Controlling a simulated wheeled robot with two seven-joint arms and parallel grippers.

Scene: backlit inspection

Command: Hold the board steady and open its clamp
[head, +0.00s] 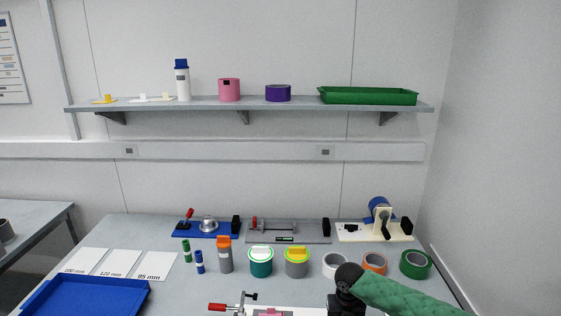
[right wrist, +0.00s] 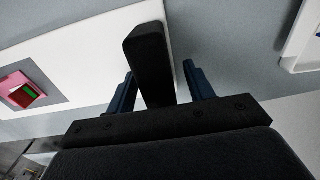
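A white board (head: 300,312) lies at the front edge of the head view, partly cut off. On it stands a metal toggle clamp (head: 241,303) with a red handle (head: 217,307) pointing left. A pink piece (head: 270,312) is beside the clamp; in the right wrist view a pink piece with green on it (right wrist: 20,90) lies on the white board (right wrist: 90,55). My right gripper (right wrist: 159,70) has its two blue fingers apart on either side of the board's black upright block (right wrist: 150,50); a gap shows at the right finger. In the head view my arm hides that block. My left gripper is out of view.
Behind are a blue board (head: 220,233), a grey board (head: 300,238) and a cream board (head: 350,235) with fixtures. Bottles, round tins (head: 261,260) and tape rolls (head: 416,264) stand between. A blue tray (head: 85,297) and white cards (head: 120,262) lie left.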

